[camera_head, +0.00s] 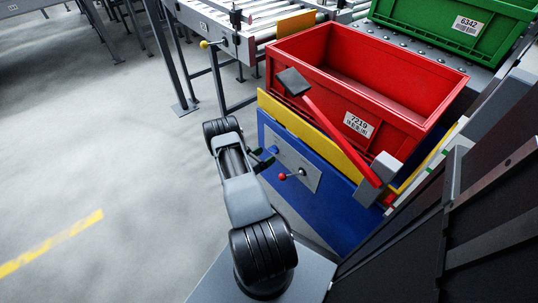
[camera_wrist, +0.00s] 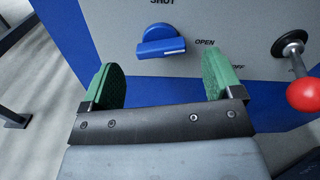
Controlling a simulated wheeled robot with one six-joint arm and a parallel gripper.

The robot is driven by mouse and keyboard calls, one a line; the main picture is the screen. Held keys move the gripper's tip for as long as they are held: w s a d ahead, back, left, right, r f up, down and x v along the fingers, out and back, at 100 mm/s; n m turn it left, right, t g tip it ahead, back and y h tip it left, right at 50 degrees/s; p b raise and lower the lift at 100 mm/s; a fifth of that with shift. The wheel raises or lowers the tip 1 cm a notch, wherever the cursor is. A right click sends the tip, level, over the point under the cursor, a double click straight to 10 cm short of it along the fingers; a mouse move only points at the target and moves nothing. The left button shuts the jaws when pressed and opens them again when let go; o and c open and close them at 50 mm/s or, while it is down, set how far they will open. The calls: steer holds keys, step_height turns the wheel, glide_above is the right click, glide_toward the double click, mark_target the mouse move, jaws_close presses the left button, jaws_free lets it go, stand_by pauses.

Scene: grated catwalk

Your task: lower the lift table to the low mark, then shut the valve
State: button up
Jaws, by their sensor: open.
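The lift table (camera_head: 300,195) has a blue body and a yellow edge, and carries a red bin (camera_head: 350,85). A pale upright strip with green and red marks (camera_head: 437,158) stands at its right; the low mark cannot be made out. The valve is a blue knob (camera_wrist: 163,42) on a grey panel, also small in the head view (camera_head: 273,150). Its bar lies roughly level, toward the word OPEN; SHUT is printed above. My gripper (camera_wrist: 163,75) is open and empty, with green fingers below the knob, apart from it in the picture. In the head view it (camera_head: 264,160) is partly hidden.
A red-balled lever (camera_wrist: 305,92) is right of the knob, near the word OFF; it also shows in the head view (camera_head: 283,177). A red bar (camera_head: 335,125) slants across the bin's front. A roller conveyor (camera_head: 235,35) and green bin (camera_head: 455,25) stand behind. Floor at left is clear.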

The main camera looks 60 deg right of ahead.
mark_target(274, 150)
steer(key=shift+x, duration=1.4)
steer(key=c, duration=0.9)
